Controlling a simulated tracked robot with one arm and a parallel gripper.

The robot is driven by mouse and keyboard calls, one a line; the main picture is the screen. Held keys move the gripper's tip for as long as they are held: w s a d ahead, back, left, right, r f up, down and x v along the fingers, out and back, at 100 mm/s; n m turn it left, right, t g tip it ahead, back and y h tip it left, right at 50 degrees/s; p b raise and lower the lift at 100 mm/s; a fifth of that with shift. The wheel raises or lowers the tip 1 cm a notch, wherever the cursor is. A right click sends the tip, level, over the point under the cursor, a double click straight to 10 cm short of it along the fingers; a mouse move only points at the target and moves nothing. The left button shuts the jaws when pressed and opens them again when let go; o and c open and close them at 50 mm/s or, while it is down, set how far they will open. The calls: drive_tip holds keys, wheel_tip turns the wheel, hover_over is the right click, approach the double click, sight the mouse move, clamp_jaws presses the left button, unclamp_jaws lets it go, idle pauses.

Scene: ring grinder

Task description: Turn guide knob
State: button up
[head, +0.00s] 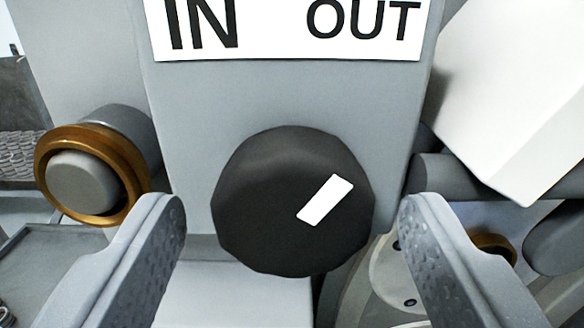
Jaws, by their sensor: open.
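The guide knob (270,220) is a black, many-sided disc in the middle of the head view, mounted on a grey panel (290,95). A white bar mark (325,200) on its face lies right of centre and slants up to the right. A white sign (290,28) above it reads "IN" on the left and "OUT" on the right. My gripper (290,220) is open, with one grey finger to the left of the knob and one to the right. Gaps show between both fingertips and the knob; how far the knob lies beyond them I cannot tell.
A grey cylinder with a copper-coloured ring (92,177) juts out at the left, close to the left finger. A large white block (515,100) and dark cylindrical parts (455,178) crowd the right side. A pale surface (235,295) lies below the knob.

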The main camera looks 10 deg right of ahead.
drive_tip(key=shift+w+d, duration=0.1)
drive_tip(key=shift+w, duration=0.5)
drive_tip(key=shift+c, duration=0.2)
drive_tip(key=c, duration=0.9)
